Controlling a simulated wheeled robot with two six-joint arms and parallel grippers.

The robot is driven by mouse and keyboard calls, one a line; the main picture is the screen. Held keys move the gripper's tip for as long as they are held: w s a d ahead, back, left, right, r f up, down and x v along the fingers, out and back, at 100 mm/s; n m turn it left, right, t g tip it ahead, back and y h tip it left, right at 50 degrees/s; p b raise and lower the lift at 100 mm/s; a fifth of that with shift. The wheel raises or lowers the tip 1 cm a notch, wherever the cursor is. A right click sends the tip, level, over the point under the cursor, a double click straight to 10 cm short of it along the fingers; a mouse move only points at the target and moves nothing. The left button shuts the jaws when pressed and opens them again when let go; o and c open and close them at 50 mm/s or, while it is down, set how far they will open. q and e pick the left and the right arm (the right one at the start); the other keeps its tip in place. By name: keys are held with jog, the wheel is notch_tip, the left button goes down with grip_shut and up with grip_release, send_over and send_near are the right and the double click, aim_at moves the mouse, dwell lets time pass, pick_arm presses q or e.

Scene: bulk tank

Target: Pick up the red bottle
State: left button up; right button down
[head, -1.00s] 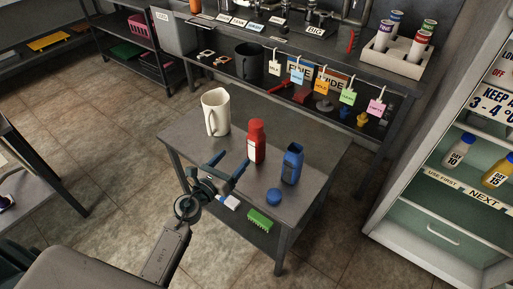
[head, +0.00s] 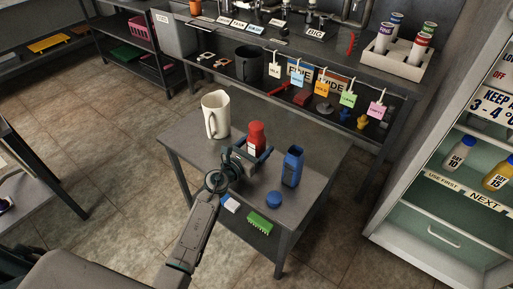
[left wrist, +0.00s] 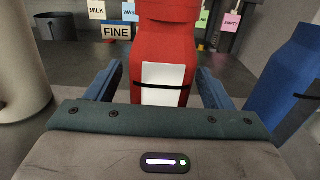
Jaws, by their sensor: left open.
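The red bottle (head: 257,132) stands upright on the small grey table (head: 190,137), with a white label on its side. My left gripper (head: 255,152) is open, with one finger on each side of the bottle. In the left wrist view the red bottle (left wrist: 165,60) stands between the two blue fingers of my left gripper (left wrist: 160,85), with a gap showing on both sides. In the head view the gripper hides the bottle's lower part. My right gripper is not in view.
A blue bottle (head: 292,166) stands close on the right, with a blue cap (head: 273,198) in front of it. A cream jug (head: 216,114) stands on the left. Behind is a counter with hanging tags (head: 321,86); a fridge (head: 450,200) is at the right.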

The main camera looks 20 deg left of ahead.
pick_arm(q)
jog(key=shift+c, duration=0.4)
jog(key=c, duration=1.1)
jog(key=shift+c, duration=0.2)
jog(key=shift+r, duration=0.15)
